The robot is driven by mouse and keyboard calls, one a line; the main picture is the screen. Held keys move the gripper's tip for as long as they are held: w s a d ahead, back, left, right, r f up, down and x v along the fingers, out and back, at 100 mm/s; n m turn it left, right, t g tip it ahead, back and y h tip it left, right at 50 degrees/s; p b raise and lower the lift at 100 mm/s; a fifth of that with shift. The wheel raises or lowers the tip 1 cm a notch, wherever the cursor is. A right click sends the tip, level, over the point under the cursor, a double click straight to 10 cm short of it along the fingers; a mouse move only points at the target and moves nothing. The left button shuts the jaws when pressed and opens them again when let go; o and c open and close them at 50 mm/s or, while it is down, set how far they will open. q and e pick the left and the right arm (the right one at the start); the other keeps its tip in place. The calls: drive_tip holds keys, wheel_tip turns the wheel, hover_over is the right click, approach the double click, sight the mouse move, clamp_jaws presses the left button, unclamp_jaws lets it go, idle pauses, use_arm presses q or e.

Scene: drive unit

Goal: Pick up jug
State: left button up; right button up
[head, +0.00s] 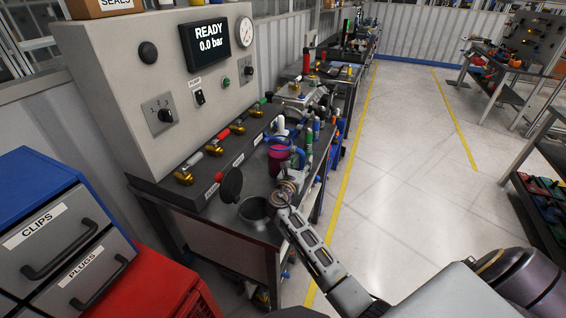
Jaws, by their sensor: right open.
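The jug (279,151), as far as I can tell, is the magenta vessel with a blue rim on the dark bench top, in the middle of the head view. It appears to stand upright. My right arm reaches in from the lower right, and my right gripper (287,188) is at its end, just below and slightly right of the jug in the picture. The gripper is open; its fingers are small and hard to make out. I cannot tell whether it touches the jug. My left gripper is not in view.

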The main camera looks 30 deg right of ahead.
clamp_jaws()
idle(0.3)
drive_tip(key=shift+r, duration=0.15)
